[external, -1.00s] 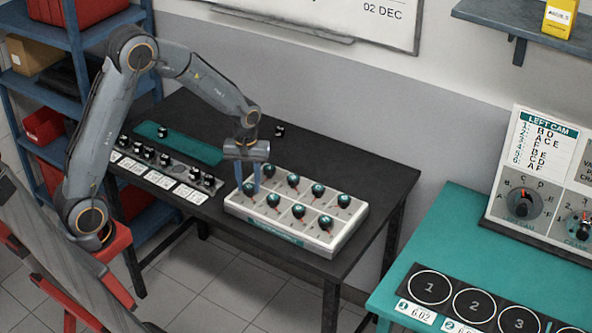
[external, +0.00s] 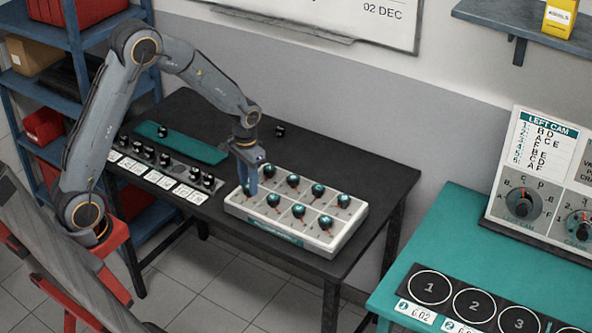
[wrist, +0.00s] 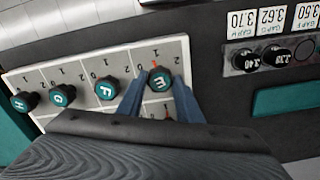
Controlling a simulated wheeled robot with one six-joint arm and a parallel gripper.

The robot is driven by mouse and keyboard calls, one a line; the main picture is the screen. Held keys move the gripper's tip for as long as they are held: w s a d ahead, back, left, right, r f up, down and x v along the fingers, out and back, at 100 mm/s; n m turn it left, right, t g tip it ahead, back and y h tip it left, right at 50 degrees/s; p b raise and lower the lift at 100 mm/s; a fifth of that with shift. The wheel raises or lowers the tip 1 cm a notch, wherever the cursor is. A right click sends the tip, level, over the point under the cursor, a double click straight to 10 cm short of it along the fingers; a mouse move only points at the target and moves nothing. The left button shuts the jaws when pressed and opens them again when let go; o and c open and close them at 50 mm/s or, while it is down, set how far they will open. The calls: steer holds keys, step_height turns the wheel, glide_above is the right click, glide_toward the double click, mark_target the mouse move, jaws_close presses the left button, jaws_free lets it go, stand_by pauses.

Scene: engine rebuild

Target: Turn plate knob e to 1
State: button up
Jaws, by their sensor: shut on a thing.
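The white knob plate (external: 345,222) lies on the black table, with two rows of dark knobs with teal caps. Knob E (wrist: 160,79) is at the plate's end in the wrist view. My gripper (wrist: 159,84) points down with its blue fingers on either side of knob E and is shut on it. Knob E's red pointer shows at its upper edge in the wrist view, near a printed 1; its exact setting is hard to read. In the external view my gripper (external: 248,187) stands at the plate's left corner and mostly hides knob E.
Knobs F (wrist: 105,89), G (wrist: 62,95) and H (wrist: 25,100) stand in line beside E. A strip of black parts with white labels (external: 192,194) and a teal mat (external: 205,150) lie left of the plate. The table's right end is clear.

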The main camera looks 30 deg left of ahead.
steer(key=shift+w+r+m, duration=0.1)
steer(key=shift+m, duration=1.5)
steer(key=o, duration=1)
steer(key=shift+o, duration=0.2)
steer(key=shift+r, duration=0.1)
step_height(320, 180, up, 8)
steer(key=shift+f+b, duration=0.2)
steer(key=shift+b, duration=0.6)
